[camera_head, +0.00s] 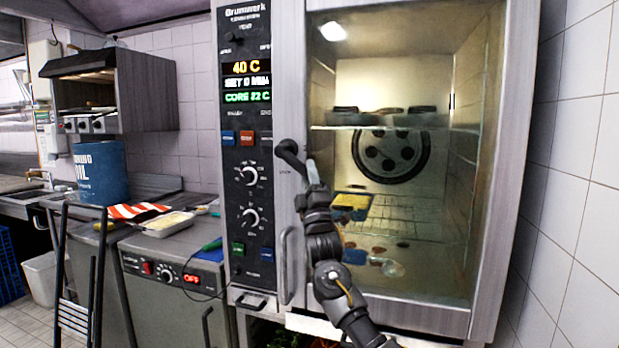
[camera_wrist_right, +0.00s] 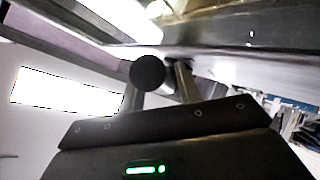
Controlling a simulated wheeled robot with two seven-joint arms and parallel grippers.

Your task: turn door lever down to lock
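The door lever (camera_head: 288,150) is black with a rounded end and sits at the left edge of the tall oven's glass door (camera_head: 400,250). It slants up and to the left. Its round black end also shows in the right wrist view (camera_wrist_right: 148,73). My right gripper (camera_head: 311,182) is at the lever, just below and right of its end in the head view. In the wrist view its two fingers (camera_wrist_right: 158,92) stand apart close to the lever's end. I cannot tell whether they press on it. The door looks shut. My left gripper is out of view.
The oven's control panel (camera_head: 247,150) is left of the lever and reads 40 C. A vertical metal handle (camera_head: 286,265) is below the lever. A lower unit with a shallow tray (camera_head: 168,224) stands at left. A tiled wall (camera_head: 570,170) is close on the right.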

